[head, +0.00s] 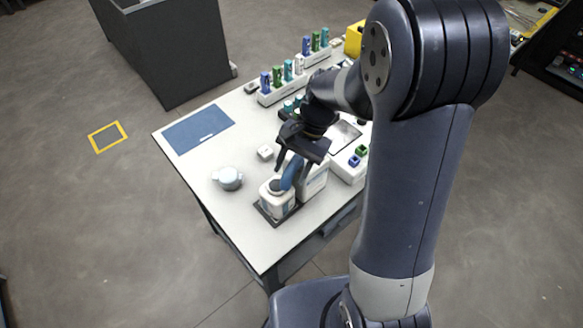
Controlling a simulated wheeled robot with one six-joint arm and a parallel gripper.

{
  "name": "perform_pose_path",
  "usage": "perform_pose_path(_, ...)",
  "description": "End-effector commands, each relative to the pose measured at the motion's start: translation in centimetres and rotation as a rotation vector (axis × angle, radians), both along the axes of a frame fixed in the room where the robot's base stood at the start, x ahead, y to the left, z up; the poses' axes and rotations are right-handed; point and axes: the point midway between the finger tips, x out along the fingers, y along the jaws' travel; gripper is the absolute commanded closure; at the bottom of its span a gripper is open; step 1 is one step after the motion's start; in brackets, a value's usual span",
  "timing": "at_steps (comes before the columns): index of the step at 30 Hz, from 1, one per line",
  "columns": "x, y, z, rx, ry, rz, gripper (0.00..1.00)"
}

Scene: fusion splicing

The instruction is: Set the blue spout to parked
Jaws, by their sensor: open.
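The blue spout (287,182) rises at a tilt from the top of a white device (279,203) near the front of the white table. My gripper (291,167) is over the device from above, open, with its dark fingers around or just beside the spout's upper part. I cannot tell whether the fingers touch the spout. The gripper and my arm hide the spout's upper end and part of the device.
A grey lidded pot (229,178) stands left of the device, and a small white box (265,152) behind it. A blue mat (199,129) lies at the table's far left. Racks of coloured bottles (282,89) stand at the back. The front left tabletop is clear.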

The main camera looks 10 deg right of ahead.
Motion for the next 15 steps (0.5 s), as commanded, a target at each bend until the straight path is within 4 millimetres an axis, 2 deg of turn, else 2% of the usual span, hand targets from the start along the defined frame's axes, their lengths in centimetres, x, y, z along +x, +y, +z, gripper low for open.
perform_pose_path(15,2.1,-3.3,8.2,0.0,-0.003,-0.002,0.53)
